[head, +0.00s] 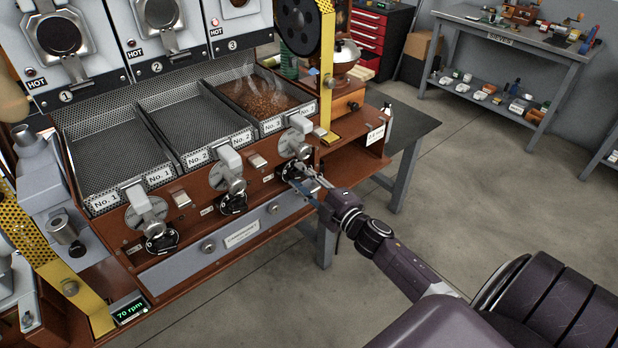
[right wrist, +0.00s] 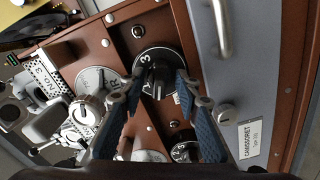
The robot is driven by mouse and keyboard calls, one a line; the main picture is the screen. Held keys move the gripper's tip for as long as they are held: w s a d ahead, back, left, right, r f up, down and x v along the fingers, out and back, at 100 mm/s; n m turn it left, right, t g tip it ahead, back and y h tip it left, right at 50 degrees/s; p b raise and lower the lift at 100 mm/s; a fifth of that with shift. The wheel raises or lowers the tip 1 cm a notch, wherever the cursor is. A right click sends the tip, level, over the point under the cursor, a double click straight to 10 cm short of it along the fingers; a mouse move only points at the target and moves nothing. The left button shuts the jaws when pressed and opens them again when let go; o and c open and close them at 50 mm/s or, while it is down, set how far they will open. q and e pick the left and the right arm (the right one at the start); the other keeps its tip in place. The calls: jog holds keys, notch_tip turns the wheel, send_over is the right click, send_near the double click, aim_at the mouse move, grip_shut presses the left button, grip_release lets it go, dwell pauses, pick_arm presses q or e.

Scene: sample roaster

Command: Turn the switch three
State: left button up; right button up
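Switch three (head: 291,171) is the rightmost black round dial on the brown front panel, below the tray marked No. 3. In the right wrist view its dial (right wrist: 158,62) has white numerals and a raised black knob. My right gripper (head: 307,183) is at this switch in the head view. In the right wrist view my right gripper (right wrist: 159,80) has its two blue-padded fingers apart, one on each side of the knob. Some gap seems to show beside the knob; contact is not clear. My left gripper is not in view.
Switch two (head: 233,203) and switch one (head: 161,240) sit further left on the panel. A silver lever (head: 295,143) stands just above switch three. The No. 3 tray (head: 312,108) holds brown beans. A grey workbench (head: 520,45) stands at the back right; open floor lies before it.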

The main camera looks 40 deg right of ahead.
jog(key=s, duration=1.1)
jog(key=shift+s+d, duration=0.4)
jog(key=shift+d, duration=0.05)
jog(key=shift+f, duration=0.1)
jog(key=s+a+f+m+g+h, duration=0.1)
jog(key=s+f+m+g, duration=0.25)
jog(key=f, duration=0.75)
jog(key=s+f+m+g+h, duration=0.15)
jog(key=s+f, duration=0.25)
jog(key=f, duration=0.7)
jog(key=s+a+f+m+g, duration=0.1)
jog(key=s+f+m+g, duration=0.25)
jog(key=f, duration=0.85)
jog(key=s+a+f+m+g, duration=0.1)
jog(key=s+a+f, duration=0.3)
jog(key=s, duration=0.6)
jog(key=s+a+f+m+g, duration=0.1)
jog(key=s+a+f+g, duration=0.3)
jog(key=s+f, duration=0.5)
jog(key=s+a+f+m+g, duration=0.1)
jog(key=s+a+f+g, duration=0.2)
jog(key=s, duration=0.8)
notch_tip(320, 180, down, 3)
jog(key=shift+a+f+y, duration=0.15)
jog(key=shift+a+y, duration=0.3)
jog(key=shift+a, duration=0.5)
jog(key=shift+w+d+m+g, duration=0.1)
jog(key=shift+m+g, duration=0.15)
